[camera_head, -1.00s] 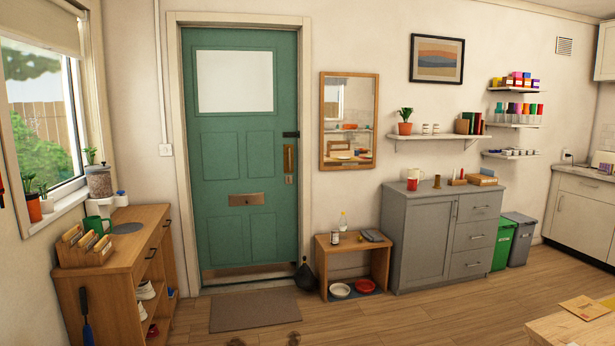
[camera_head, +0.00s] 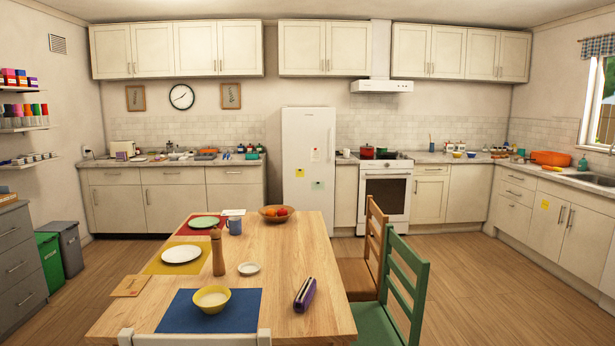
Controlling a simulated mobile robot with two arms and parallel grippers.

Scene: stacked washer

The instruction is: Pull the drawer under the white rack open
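I cannot make out a white rack for certain among the small items on the counters. Along the back wall, the left counter (camera_head: 235,162) has a row of drawers beneath it: a left drawer (camera_head: 115,176), a middle drawer (camera_head: 172,175) and a right drawer (camera_head: 233,174), all shut. Several small items stand on that counter, too small to tell apart. More shut drawers (camera_head: 518,181) are in the right-hand cabinets. Neither of my grippers is in view.
A wooden table (camera_head: 290,250) with plates and a bowl fills the middle. A green chair (camera_head: 405,285) and a brown chair (camera_head: 372,240) stand at its right. Bins (camera_head: 68,248) stand at left. Floor (camera_head: 470,280) is clear on the right.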

